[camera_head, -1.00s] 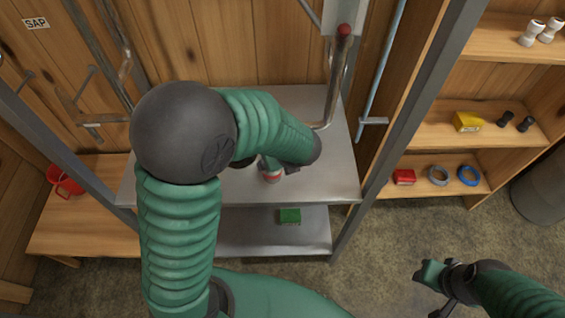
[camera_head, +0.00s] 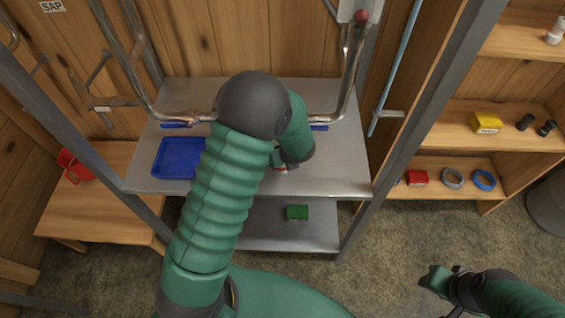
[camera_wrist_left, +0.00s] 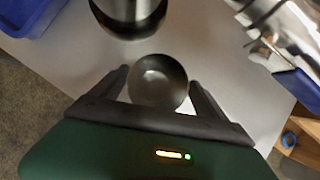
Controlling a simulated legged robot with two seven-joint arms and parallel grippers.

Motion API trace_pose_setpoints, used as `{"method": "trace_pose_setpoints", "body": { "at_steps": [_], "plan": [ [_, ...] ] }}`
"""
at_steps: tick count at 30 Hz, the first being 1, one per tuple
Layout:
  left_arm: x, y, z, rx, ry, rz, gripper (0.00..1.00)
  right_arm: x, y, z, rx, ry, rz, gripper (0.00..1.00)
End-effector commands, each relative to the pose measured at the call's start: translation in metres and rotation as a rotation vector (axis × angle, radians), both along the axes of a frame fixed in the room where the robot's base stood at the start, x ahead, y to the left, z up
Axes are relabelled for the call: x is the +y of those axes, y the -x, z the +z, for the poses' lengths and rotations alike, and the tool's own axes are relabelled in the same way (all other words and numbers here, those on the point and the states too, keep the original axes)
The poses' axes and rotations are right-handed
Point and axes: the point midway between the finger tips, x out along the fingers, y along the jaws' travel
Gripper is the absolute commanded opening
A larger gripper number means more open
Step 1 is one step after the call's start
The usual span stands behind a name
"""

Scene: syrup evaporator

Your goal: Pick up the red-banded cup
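The red-banded cup (camera_head: 281,169) stands on the steel shelf, and its red and white side shows only in part below my left gripper in the head view. The left wrist view shows a round, dark metal cup (camera_wrist_left: 158,80) from above, with its mouth open and empty. My left gripper (camera_wrist_left: 160,76) has its two fingers spread on either side of this cup, close to its rim, with narrow gaps visible. The arm hides most of this gripper in the head view. My right gripper (camera_head: 437,281) is low at the right, away from the shelf; its fingers are unclear.
A blue tray (camera_head: 178,158) lies on the steel shelf (camera_head: 343,178) at the left. A metal vessel (camera_wrist_left: 130,14) stands just beyond the cup. Metal pipes (camera_head: 346,85) come down behind. A green box (camera_head: 297,212) sits on the lower shelf. Wooden shelves are at the right.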

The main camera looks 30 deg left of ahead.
Motion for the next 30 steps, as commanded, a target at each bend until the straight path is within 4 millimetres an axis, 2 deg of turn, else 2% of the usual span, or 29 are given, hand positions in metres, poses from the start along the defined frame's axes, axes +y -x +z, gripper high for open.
{"method": "trace_pose_setpoints", "body": {
  "at_steps": [2, 12, 15, 23, 30],
  "plan": [
    [0.000, 0.001, 0.000, 0.000, 0.000, 0.000, 0.74, 0.000, 0.000, 0.000, 0.000, 0.000, 0.000, 0.36],
    [0.000, 0.000, 0.000, 0.000, 0.000, 0.000, 0.29, 0.000, 0.000, 0.000, 0.000, 0.000, 0.000, 0.36],
    [0.000, 0.000, 0.000, 0.000, 0.000, -0.001, 0.19, 0.000, 0.000, 0.000, 0.000, 0.000, 0.000, 0.36],
    [-0.001, 0.000, 0.002, 0.000, 0.001, -0.001, 0.19, 0.000, 0.000, 0.001, 0.000, 0.000, 0.000, 0.36],
    [-0.001, 0.000, 0.026, -0.002, 0.001, 0.000, 0.19, 0.000, 0.000, 0.009, 0.000, 0.000, 0.000, 0.36]
  ]
}}
